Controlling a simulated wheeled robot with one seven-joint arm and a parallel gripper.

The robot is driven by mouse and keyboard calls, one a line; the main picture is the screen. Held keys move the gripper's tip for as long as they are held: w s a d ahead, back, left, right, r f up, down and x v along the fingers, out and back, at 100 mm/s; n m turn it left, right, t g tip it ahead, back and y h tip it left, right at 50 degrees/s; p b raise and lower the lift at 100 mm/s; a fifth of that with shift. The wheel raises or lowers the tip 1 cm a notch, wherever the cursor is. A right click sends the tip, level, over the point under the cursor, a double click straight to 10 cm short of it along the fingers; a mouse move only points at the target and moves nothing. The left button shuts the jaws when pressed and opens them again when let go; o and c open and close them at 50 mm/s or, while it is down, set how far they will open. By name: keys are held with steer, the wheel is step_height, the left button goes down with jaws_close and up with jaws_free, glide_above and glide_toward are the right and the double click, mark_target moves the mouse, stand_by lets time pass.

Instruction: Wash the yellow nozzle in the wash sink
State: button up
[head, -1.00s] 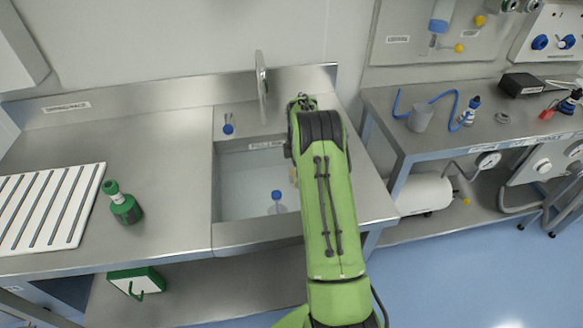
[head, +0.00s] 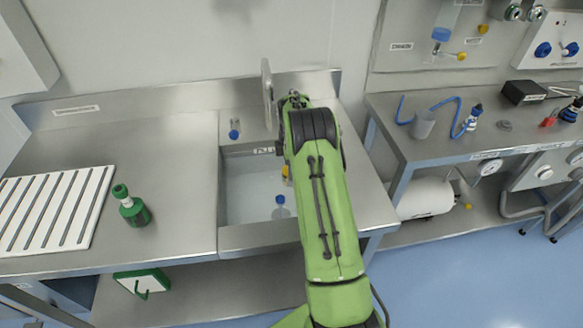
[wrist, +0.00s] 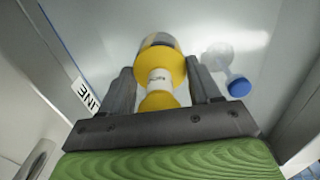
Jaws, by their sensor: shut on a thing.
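The yellow nozzle (wrist: 160,68), with a white lettered band around its middle, is between the two dark fingers of my gripper (wrist: 161,80) in the wrist view. The gripper is shut on it. In the head view only a small yellow part of the nozzle (head: 286,172) shows at the left edge of my green arm, over the wash sink (head: 243,195). The arm hides the gripper and the sink's right side there. The wrist view shows the pale basin (wrist: 215,20) behind the nozzle.
A clear, blue-capped item (head: 280,206) is in the basin; in the wrist view it lies right of the nozzle (wrist: 228,70). A tall grey faucet (head: 267,90) stands behind the sink. A green bottle (head: 134,211) and a white slatted rack (head: 50,215) are on the left counter.

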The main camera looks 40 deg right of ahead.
step_height(320, 180, up, 14)
steer(key=p, duration=0.9)
steer(key=shift+f, duration=0.35)
step_height(320, 180, down, 17)
steer(key=b, duration=1.1)
steer(key=shift+f, duration=0.15)
steer(key=shift+d, duration=0.1)
